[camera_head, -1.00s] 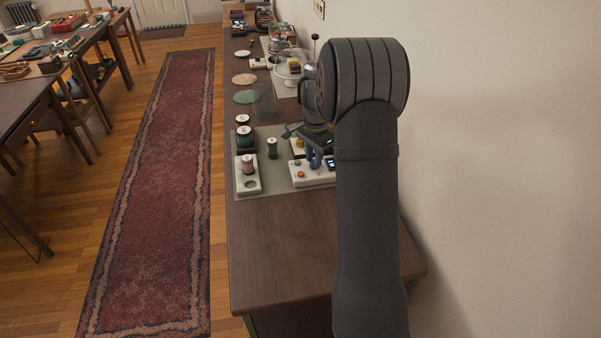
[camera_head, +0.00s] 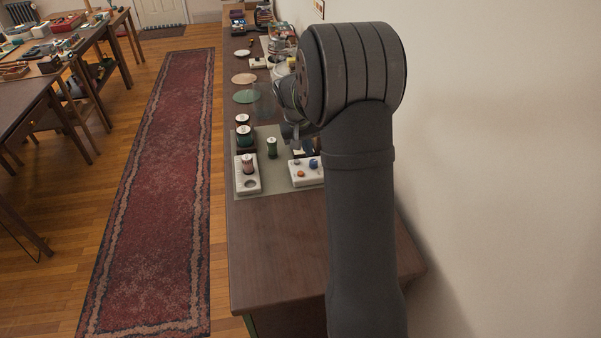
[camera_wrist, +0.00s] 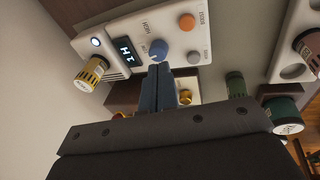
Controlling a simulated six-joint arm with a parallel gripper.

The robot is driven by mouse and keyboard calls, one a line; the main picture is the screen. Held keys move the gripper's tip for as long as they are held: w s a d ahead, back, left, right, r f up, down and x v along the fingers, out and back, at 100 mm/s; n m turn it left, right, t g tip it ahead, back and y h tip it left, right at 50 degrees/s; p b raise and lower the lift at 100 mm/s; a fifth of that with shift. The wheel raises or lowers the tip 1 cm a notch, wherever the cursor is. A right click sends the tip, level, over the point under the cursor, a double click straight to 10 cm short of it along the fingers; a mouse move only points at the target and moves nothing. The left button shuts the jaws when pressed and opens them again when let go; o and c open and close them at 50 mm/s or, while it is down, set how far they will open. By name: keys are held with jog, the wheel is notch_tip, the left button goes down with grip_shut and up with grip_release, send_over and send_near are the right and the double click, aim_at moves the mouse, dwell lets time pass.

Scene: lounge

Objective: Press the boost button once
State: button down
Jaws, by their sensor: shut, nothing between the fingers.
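A white control panel (camera_wrist: 145,38) fills the upper wrist view and shows in the head view (camera_head: 300,182). It carries an orange button (camera_wrist: 187,22), a blue knob (camera_wrist: 158,46), a small grey button (camera_wrist: 193,57), a dark lit display (camera_wrist: 125,50) and a round white-lit spot (camera_wrist: 95,42). The small lettering is too unclear to tell which control is boost. My gripper (camera_wrist: 157,72) is shut and empty; its blue-grey fingertips appear just below the blue knob, and I cannot tell whether they touch. In the head view my arm hides the panel's right end.
The wall is close on the right; the table's near end (camera_head: 275,250) is clear.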

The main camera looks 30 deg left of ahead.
jog(key=r+n+t, duration=0.1)
jog(key=r+n, duration=0.1)
jog(key=n, duration=0.2)
notch_tip(320, 180, up, 4)
jog(key=n+t, duration=0.3)
jog(key=n, duration=1)
send_over(298, 173)
jog(key=shift+w+a+r, duration=0.15)
jog(key=shift+w+a, duration=0.15)
jog(key=shift+w, duration=0.1)
jog(key=shift+f, duration=4.4)
jog(key=shift+f, duration=0.15)
jog(key=shift+f, duration=0.3)
jog(key=shift+f, duration=0.6)
jog(key=shift+r, duration=0.15)
